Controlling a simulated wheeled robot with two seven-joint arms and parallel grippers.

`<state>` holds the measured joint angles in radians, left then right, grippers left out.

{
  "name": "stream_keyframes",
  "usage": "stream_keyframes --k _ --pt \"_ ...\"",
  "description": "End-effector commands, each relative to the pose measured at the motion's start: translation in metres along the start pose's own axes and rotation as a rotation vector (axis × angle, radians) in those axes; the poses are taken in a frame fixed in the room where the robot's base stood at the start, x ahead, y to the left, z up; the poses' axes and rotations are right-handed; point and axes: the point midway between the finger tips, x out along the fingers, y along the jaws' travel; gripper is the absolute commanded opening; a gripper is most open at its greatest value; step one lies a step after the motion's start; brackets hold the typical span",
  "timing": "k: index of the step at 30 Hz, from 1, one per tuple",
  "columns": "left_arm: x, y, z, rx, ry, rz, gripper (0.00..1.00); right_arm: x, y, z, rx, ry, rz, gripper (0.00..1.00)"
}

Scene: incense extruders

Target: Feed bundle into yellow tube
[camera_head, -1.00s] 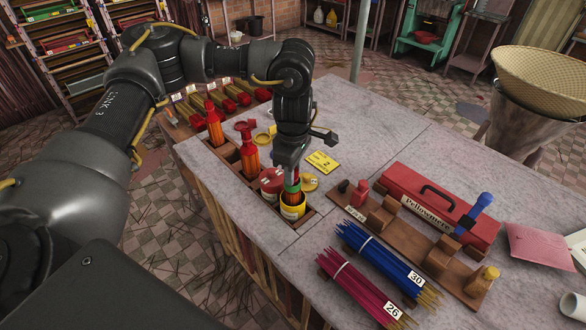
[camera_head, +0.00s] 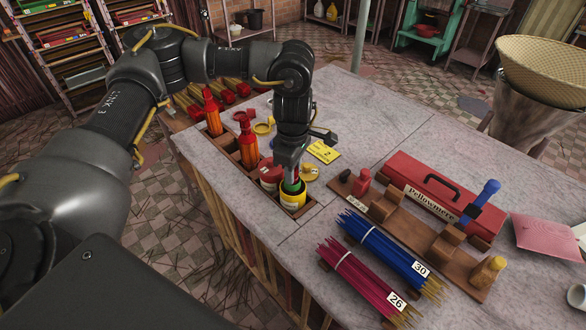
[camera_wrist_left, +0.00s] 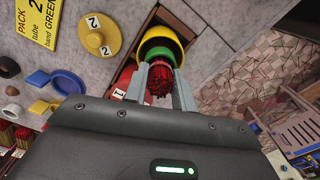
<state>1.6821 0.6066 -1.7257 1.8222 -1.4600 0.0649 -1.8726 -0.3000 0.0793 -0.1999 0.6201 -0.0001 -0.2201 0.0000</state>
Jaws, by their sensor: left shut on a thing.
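The yellow tube (camera_head: 293,202) stands upright in the end slot of the rack set into the table. My left gripper (camera_head: 290,170) is right above its mouth, pointing down, with its fingers shut on the bundle. In the left wrist view, the bundle's dark red end (camera_wrist_left: 160,88) shows between the two fingers (camera_wrist_left: 162,82). Its green band (camera_wrist_left: 158,55) sits at the mouth of the yellow tube, which also shows in that view (camera_wrist_left: 178,44). The bundle's lower part is hidden inside the tube. My right gripper is not in view.
A red tube (camera_head: 269,176) and orange-red extruders (camera_head: 248,150) stand in neighbouring slots. A yellow lid (camera_head: 310,173) and yellow card (camera_head: 324,151) lie close by. Blue (camera_head: 380,250) and magenta (camera_head: 360,280) stick bundles, a wooden stand (camera_head: 395,212) and a red toolbox (camera_head: 440,195) lie right.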

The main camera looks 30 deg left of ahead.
Motion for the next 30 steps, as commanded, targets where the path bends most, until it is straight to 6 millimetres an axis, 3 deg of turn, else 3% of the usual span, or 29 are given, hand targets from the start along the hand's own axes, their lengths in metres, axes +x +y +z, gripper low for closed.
stream_keyframes --k 8,9,15,30 --pt "-0.0006 0.0001 0.0001 0.000 0.000 0.000 0.00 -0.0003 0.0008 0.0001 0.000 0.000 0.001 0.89" --pt "-0.0006 0.0001 0.0001 0.000 0.000 0.000 0.27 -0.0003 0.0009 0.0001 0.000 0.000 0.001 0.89" --pt "-0.0005 0.0001 0.0001 0.000 0.000 0.000 0.51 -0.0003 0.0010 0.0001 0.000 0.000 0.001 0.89" --pt "-0.0001 -0.0001 0.0000 0.000 0.000 -0.001 0.51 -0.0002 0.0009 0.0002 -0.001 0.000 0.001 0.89"
